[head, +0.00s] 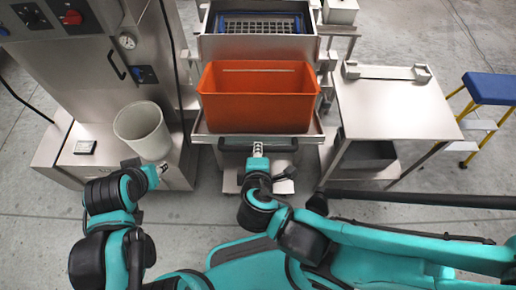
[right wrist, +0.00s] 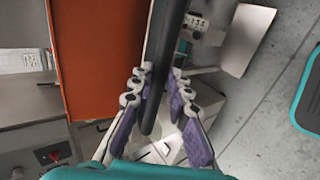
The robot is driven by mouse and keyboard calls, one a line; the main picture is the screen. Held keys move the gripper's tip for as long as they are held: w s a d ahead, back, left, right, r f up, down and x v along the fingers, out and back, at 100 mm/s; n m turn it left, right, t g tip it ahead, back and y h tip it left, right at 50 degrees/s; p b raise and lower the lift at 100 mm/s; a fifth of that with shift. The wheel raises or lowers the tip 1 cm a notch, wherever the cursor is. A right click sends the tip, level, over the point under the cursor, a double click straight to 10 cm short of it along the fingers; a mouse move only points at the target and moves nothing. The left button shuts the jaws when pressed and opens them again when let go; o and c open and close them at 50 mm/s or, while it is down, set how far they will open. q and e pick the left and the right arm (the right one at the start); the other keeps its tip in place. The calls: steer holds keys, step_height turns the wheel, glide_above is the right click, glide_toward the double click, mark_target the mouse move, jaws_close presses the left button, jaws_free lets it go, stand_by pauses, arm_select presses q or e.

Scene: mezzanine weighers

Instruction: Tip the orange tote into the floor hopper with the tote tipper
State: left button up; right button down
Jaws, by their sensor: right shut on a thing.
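The orange tote (head: 258,112) sits upright in the steel cradle of the tote tipper (head: 205,130). It looks empty in the head view and also shows at the left of the right wrist view (right wrist: 88,62). A dark handle bar (head: 270,146) runs across the tipper's front, below the tote. My right gripper (head: 257,148) is at this bar. In the right wrist view the purple-padded fingers (right wrist: 155,95) are closed around the black bar (right wrist: 165,60). Behind the tote is a steel hopper (head: 212,47) with a grid. My left gripper (head: 162,169) is beside the pale bucket; its jaws are too small to read.
A pale bucket (head: 143,130) stands on a steel ledge beside a control cabinet (head: 85,75) at left. A steel table (head: 390,115) stands close at right. A blue-topped step stool (head: 490,88) is farther right.

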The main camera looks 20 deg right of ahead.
steer(key=c, duration=2.3)
jaws_free()
step_height(320, 180, down, 10)
steer(key=w+b, duration=0.1)
steer(key=b, duration=0.7)
steer(key=shift+d, duration=0.15)
steer(key=o, duration=0.5)
steer(key=shift+r+p, duration=0.3)
steer(key=shift+p, duration=0.05)
steer(key=o, duration=0.4)
steer(key=shift+s+r, duration=0.1)
steer(key=shift+c, duration=0.2)
steer(key=v, duration=1.2)
